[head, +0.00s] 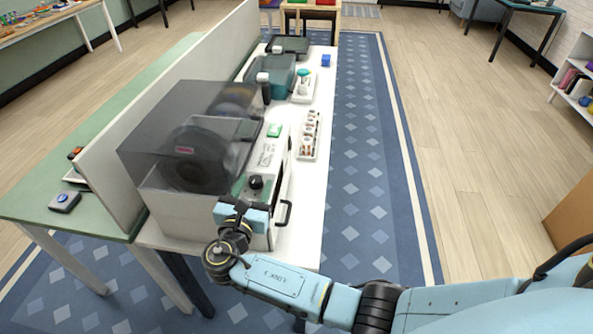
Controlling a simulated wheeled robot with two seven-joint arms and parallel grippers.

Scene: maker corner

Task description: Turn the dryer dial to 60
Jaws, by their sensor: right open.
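The dryer is a white box (182,212) with a smoky see-through lid (150,137), and dark spools show inside. Its black dial (256,182) sits on a green panel on the right part of the front top. The dial's mark and the numbers around it are too small to read. My right gripper (238,207) is open at the dryer's near side, just below and left of the dial in the picture. It looks apart from the dial, and nothing shows between its fingers. My left gripper is out of view.
A black handle (285,213) sticks out at the dryer's right side. A white divider (110,172) stands left. The carpet at right is clear.

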